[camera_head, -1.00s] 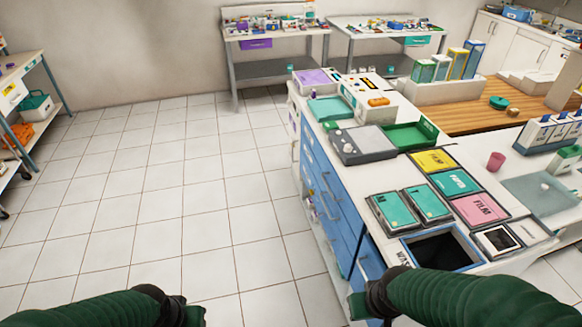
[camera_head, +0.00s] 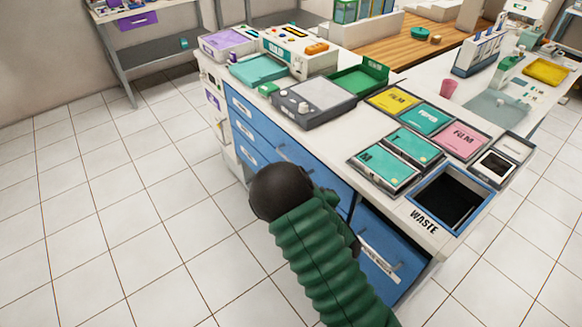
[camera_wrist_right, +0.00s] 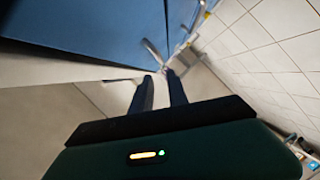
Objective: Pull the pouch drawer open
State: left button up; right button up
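The blue drawer fronts (camera_head: 258,129) are on the side of the white counter, with small white labels too small to read, so I cannot tell which is the pouch drawer. They look shut. My right arm reaches up from the bottom, its dark wrist in front of the drawers; it hides its own fingers and part of the fronts. In the right wrist view, my right gripper (camera_wrist_right: 160,88) has its two fingers apart, with tips close to a metal bar handle (camera_wrist_right: 154,50) on a blue front (camera_wrist_right: 110,22). I cannot tell whether they touch it. My left gripper is out of view.
The counter top carries film and paper boxes (camera_head: 463,139), a grey device (camera_head: 312,102), a green tray (camera_head: 358,82) and a waste opening (camera_head: 447,198). Another blue front with a handle (camera_head: 380,265) is below the waste opening. The tiled floor (camera_head: 130,215) at left is clear.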

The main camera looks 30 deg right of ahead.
jog(key=x, duration=0.4)
jog(key=b+x, duration=0.1)
jog(key=x, duration=0.9)
jog(key=shift+f+b, duration=0.3)
jog(key=shift+b, duration=0.1)
jog(key=shift+w+d, duration=0.1)
jog(key=shift+w, duration=0.3)
grip_shut()
jog(key=shift+s+f, duration=0.1)
jog(key=shift+s, duration=0.05)
